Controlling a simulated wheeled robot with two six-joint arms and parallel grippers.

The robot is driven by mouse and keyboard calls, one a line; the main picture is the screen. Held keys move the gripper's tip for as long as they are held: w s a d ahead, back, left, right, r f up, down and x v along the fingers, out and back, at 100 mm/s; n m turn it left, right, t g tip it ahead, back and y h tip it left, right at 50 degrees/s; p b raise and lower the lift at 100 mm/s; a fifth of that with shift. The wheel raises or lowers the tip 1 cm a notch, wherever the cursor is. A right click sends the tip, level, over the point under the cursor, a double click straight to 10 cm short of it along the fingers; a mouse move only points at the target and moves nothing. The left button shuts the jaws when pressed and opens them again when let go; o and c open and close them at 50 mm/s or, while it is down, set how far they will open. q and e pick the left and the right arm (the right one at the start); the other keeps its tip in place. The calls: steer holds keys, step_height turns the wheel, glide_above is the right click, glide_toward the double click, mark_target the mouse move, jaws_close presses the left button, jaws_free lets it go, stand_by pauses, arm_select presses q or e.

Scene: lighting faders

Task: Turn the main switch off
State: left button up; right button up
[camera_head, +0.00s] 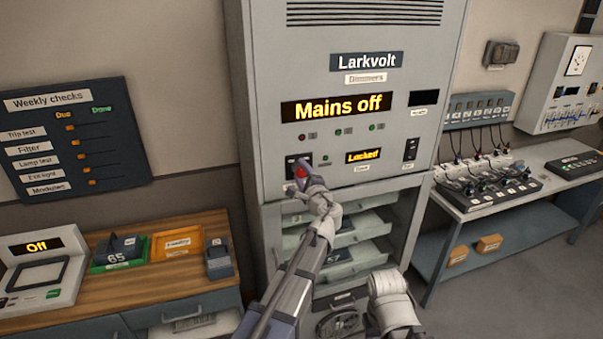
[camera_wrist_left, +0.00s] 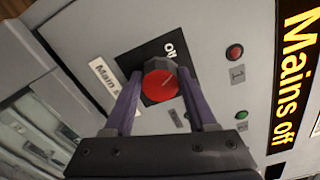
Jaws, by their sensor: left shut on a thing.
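The main switch is a red rotary knob (camera_wrist_left: 160,84) on a black plate, beside a label that reads "Main s..." with its end hidden. In the head view the knob (camera_head: 301,172) sits low on the left of the Larkvolt cabinet front. My left gripper (camera_wrist_left: 160,92) is shut on the knob, one purple finger on each side of it. In the head view the left gripper (camera_head: 303,180) reaches up to the knob from below. The cabinet's display (camera_head: 336,107) reads "Mains off". My right gripper cannot be made out; a pale arm part of mine shows at the bottom.
A small display (camera_head: 364,156) reads "Locked". Open shelves (camera_head: 360,226) lie below the panel. A wooden bench (camera_head: 150,280) stands at left, with a device reading "Off" (camera_head: 38,246). A grey table (camera_head: 535,195) with cabled gear stands at right.

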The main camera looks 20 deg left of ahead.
arm_select(q)
steer(key=shift+f+n, duration=0.1)
steer(key=shift+n, duration=1.6)
steer(key=shift+s+n, duration=0.1)
steer(key=shift+n, duration=0.2)
steer(key=o, duration=1.4)
steer(key=v, duration=0.7)
steer(key=shift+s+d, duration=0.2)
steer(key=shift+s, duration=0.1)
